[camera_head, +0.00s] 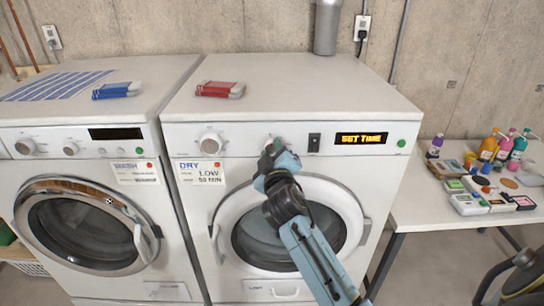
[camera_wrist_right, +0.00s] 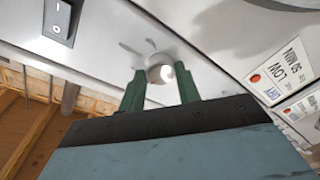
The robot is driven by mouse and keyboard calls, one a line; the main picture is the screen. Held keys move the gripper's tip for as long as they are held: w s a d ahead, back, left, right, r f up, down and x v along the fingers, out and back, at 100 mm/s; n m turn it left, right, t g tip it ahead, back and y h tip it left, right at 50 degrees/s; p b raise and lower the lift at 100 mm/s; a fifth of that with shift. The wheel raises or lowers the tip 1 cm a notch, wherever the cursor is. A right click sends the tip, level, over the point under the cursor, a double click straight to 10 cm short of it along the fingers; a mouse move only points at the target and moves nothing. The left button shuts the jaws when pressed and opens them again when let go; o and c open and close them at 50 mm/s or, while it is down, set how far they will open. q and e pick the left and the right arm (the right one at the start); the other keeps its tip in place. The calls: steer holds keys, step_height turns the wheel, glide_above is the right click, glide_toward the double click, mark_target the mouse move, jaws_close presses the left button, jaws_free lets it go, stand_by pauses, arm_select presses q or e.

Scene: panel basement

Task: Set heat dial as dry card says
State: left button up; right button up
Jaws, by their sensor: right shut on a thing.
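The dry card (camera_head: 200,172) on the right machine's front reads DRY, LOW, 50 MIN; it also shows tilted in the right wrist view (camera_wrist_right: 285,72). A larger white dial (camera_head: 210,143) sits above the card, free of any gripper. My right gripper (camera_head: 271,150) is at the smaller dial to its right, mostly hiding it. In the right wrist view this small white dial (camera_wrist_right: 160,66) shows between the two green fingertips, and the gripper is shut on it. I cannot read any dial marks. The dryer display (camera_head: 361,139) reads SET TIME. My left gripper is not in view.
A dark rocker switch (camera_head: 314,142) and a green button (camera_head: 401,143) are on the same panel. The washer (camera_head: 88,125) stands close on the left. Red packs (camera_head: 220,89) lie on the dryer's top. A cluttered white table (camera_head: 420,205) stands at right.

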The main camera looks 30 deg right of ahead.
steer(key=m+b, duration=0.2)
steer(key=m, duration=0.1)
steer(key=shift+f+h+b, duration=0.2)
steer(key=shift+h+b, duration=0.1)
steer(key=shift+m+b, duration=1.05)
steer(key=shift+m, duration=1.05)
steer(key=shift+r+t, duration=0.1)
steer(key=shift+t, duration=0.2)
steer(key=o, duration=1)
steer(key=b+v, duration=0.1)
steer(key=v, duration=0.6)
steer(key=shift+s+a, duration=0.2)
steer(key=shift+a, duration=0.05)
